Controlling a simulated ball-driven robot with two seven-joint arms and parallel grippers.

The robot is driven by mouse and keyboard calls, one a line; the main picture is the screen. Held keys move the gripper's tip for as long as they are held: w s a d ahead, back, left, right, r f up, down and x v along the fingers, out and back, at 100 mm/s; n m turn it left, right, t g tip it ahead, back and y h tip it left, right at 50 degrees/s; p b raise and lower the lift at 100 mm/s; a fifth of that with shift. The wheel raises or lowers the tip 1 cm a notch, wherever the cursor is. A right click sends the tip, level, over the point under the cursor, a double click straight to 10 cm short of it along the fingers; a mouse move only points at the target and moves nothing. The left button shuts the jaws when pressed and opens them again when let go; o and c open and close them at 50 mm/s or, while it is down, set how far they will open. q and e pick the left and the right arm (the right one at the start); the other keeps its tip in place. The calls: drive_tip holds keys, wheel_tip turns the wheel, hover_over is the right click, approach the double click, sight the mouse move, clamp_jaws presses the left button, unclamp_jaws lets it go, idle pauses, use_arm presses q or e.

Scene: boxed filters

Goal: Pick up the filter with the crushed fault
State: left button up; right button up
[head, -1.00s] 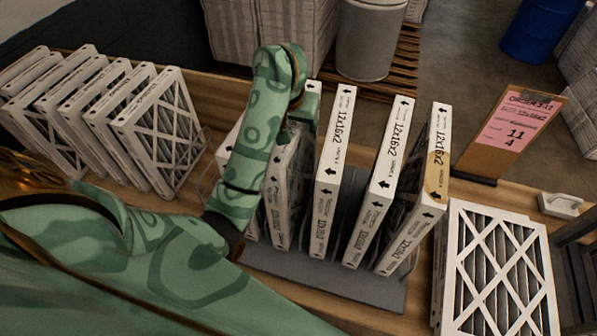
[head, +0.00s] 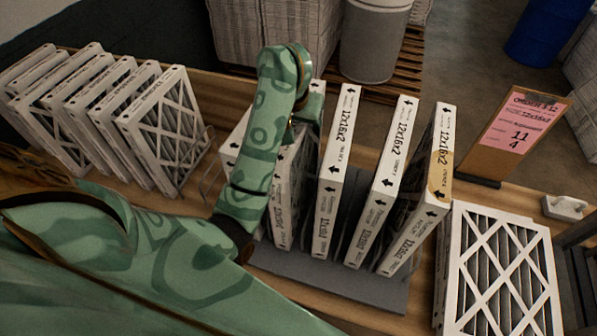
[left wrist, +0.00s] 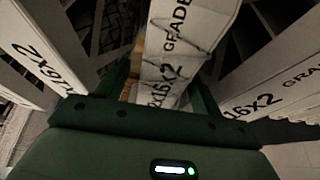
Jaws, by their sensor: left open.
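Several white 12x16x2 filters stand on edge in a grey rack (head: 345,290) on the wooden table. My left gripper (left wrist: 160,88) is open, with one finger on each side of a filter (left wrist: 180,45) whose printed edge shows jagged crease lines, like crushing. In the head view this seems to be the filter (head: 283,215) partly behind my left arm; the fingertips are hidden there. Filters to the right (head: 335,170) and (head: 383,185) look straight-edged. The rightmost rack filter (head: 420,200) has a brown stain. My right gripper is not in view.
A row of filters (head: 165,130) stands at the left. A filter lies flat (head: 500,270) at the right. A clipboard with a pink order sheet (head: 515,130) stands behind it. Neighbouring filters leave narrow gaps beside my fingers.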

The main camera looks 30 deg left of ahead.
use_arm(q)
clamp_jaws()
drive_tip(key=shift+r, duration=0.1)
